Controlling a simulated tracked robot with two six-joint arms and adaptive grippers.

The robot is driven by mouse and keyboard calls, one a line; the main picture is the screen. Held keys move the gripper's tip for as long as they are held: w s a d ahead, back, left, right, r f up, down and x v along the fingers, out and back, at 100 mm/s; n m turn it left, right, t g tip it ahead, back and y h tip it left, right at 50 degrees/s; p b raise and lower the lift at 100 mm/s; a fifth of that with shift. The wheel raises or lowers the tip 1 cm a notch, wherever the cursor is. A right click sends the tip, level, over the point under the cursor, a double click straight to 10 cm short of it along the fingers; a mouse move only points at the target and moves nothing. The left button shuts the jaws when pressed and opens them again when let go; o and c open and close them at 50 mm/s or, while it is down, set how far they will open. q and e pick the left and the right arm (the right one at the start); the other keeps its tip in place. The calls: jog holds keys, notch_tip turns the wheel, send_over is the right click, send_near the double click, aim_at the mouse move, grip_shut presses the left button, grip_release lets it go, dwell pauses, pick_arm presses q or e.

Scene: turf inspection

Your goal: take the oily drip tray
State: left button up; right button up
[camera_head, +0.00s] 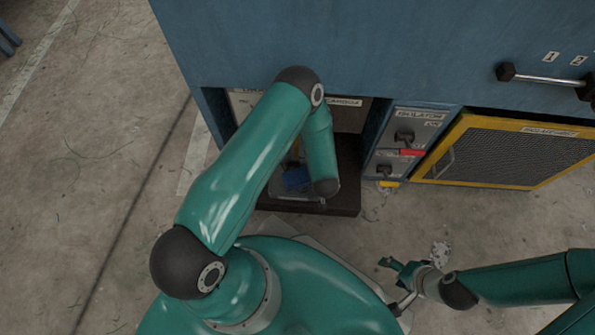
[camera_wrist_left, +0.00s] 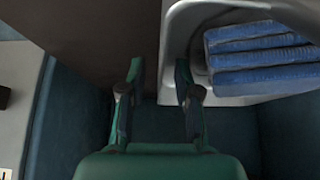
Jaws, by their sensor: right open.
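A pale grey tray (camera_head: 279,188) with blue folded cloths (camera_head: 297,179) sits low in the opening of the blue cabinet, mostly hidden by my left arm. In the left wrist view the tray (camera_wrist_left: 178,24) is at the upper right, with the cloths (camera_wrist_left: 255,55) stacked in it. No oil can be made out. My left gripper (camera_wrist_left: 158,82) is open, with the tray's near left edge between its fingers; whether they touch it I cannot tell. In the head view my left fingers are hidden. My right gripper (camera_head: 398,281) is open and empty above the floor.
The tray stands on a dark brown base (camera_head: 346,188). The blue cabinet (camera_head: 380,50) overhangs it. An isolator panel (camera_head: 402,140) and a yellow-framed grille (camera_head: 520,150) are to the right. Pale debris (camera_head: 440,252) lies near my right gripper.

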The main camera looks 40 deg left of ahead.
pick_arm(q)
grip_shut()
jog(key=shift+r, duration=0.1)
dwell(0.3)
